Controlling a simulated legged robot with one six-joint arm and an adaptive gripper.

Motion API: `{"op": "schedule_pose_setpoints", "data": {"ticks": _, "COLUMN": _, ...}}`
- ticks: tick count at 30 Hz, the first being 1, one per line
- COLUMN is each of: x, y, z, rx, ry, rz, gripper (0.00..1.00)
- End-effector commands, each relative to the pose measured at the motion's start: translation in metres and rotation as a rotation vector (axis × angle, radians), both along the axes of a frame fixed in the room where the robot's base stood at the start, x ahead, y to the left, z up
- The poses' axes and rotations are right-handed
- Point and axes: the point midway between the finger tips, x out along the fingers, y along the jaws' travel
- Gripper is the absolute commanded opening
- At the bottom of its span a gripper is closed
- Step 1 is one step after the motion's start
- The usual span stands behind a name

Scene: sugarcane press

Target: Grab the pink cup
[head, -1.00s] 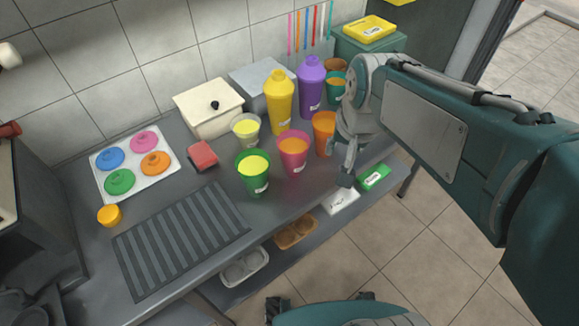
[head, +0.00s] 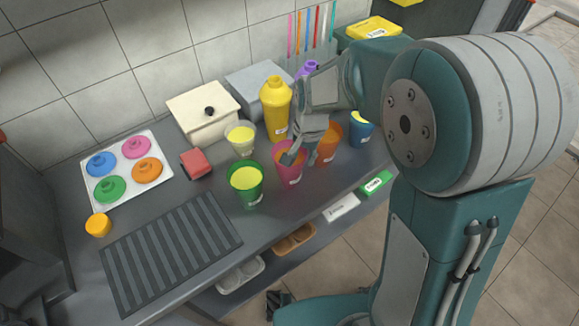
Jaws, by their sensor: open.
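The pink cup (head: 289,173) stands upright on the grey counter, between the green cup (head: 247,190) and the orange cup (head: 328,150). It holds orange-yellow liquid, and its rim is partly covered by my gripper. My gripper (head: 300,152) is open, with its fingers at the upper right of the pink cup's rim. Whether the fingers touch the cup or straddle its wall I cannot tell. The green cup holds yellow liquid.
A clear cup (head: 240,138), a yellow bottle (head: 276,108) and a blue cup (head: 361,130) stand close by. A ribbed mat (head: 170,255) and a lid tray (head: 160,182) lie to the left. The counter's front edge (head: 290,222) is near. A cream box (head: 203,110) stands behind.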

Motion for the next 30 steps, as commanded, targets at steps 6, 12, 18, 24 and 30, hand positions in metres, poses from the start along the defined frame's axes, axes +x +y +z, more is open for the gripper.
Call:
{"op": "schedule_pose_setpoints", "data": {"ticks": 6, "x": 0.002, "y": 0.000, "z": -0.032, "rx": -0.001, "ry": 0.004, "rz": 0.001, "gripper": 0.44}}
{"op": "schedule_pose_setpoints", "data": {"ticks": 12, "x": 0.003, "y": 0.002, "z": -0.050, "rx": -0.002, "ry": 0.000, "rz": 0.001, "gripper": 0.44}}
{"op": "schedule_pose_setpoints", "data": {"ticks": 18, "x": 0.003, "y": 0.001, "z": -0.051, "rx": -0.001, "ry": -0.003, "rz": 0.001, "gripper": 0.44}}
{"op": "schedule_pose_setpoints", "data": {"ticks": 24, "x": 0.003, "y": 0.001, "z": -0.050, "rx": -0.002, "ry": -0.002, "rz": 0.001, "gripper": 0.00}}
{"op": "schedule_pose_setpoints", "data": {"ticks": 30, "x": 0.004, "y": 0.002, "z": -0.050, "rx": -0.001, "ry": -0.003, "rz": 0.001, "gripper": 0.00}}
